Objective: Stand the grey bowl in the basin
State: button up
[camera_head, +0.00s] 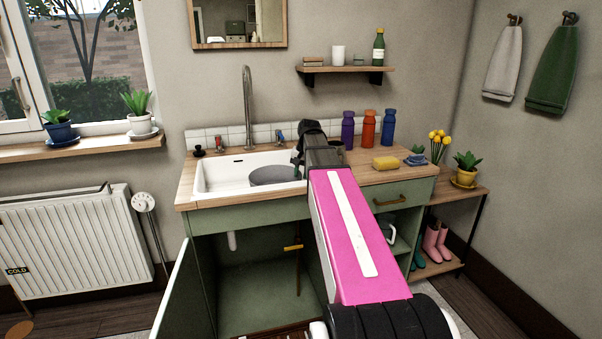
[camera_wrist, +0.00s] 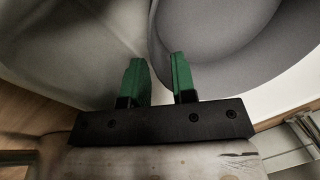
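The grey bowl (camera_head: 274,175) is inside the white basin (camera_head: 213,182), toward its right side, and looks upright. Part of it is hidden behind my arm and the basin's front wall. In the wrist view the bowl (camera_wrist: 235,50) fills the upper right, with the pale basin (camera_wrist: 65,45) to its left. My gripper (camera_wrist: 159,78) has two green fingers standing apart, with no object held between them. The right finger overlaps the bowl's edge in the picture; I cannot tell if they touch. In the head view my gripper (camera_head: 300,150) is over the basin's right end.
A tall tap (camera_head: 247,105) rises behind the basin. Purple, orange and blue bottles (camera_head: 368,130) stand on the counter to the right, with a yellow sponge (camera_head: 386,163) in front. The cupboard door (camera_head: 172,300) below hangs open.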

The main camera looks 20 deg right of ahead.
jog(key=shift+r, duration=0.1)
notch_tip(320, 180, up, 13)
jog(key=d, duration=0.2)
jog(key=shift+s, duration=0.4)
dwell(0.4)
